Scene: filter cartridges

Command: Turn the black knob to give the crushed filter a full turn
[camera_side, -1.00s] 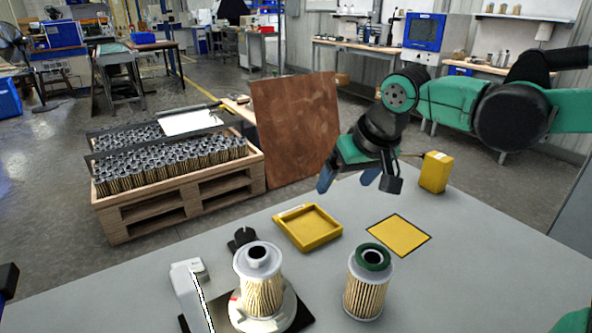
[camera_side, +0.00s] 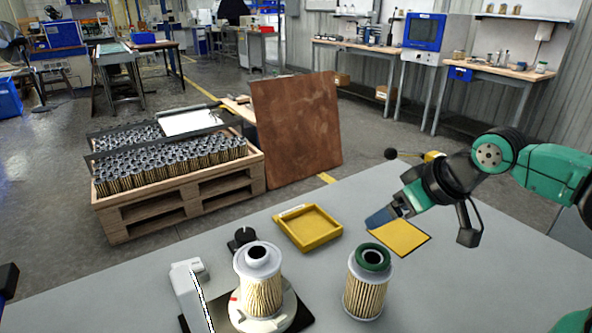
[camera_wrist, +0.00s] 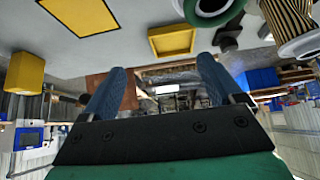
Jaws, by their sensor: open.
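The black knob (camera_side: 243,237) stands on the table behind a white-capped pleated filter (camera_side: 262,290). That filter stands upright on a round white turntable (camera_side: 285,312); I cannot see crush damage on it. A second, green-capped filter (camera_side: 366,290) stands upright on the table to its right. My gripper (camera_side: 384,216) has blue fingers and is empty, to the right of the knob, above the yellow mat's left edge. In the wrist view my gripper's fingers (camera_wrist: 158,82) are spread apart with nothing between them. The green-capped filter shows at the top there (camera_wrist: 212,8).
A yellow tray (camera_side: 309,228) lies between the knob and my gripper. A yellow mat (camera_side: 400,238) lies below my gripper, and a yellow box (camera_wrist: 24,72) stands near it. A grey device (camera_side: 190,290) is left of the turntable. The table's front right is clear.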

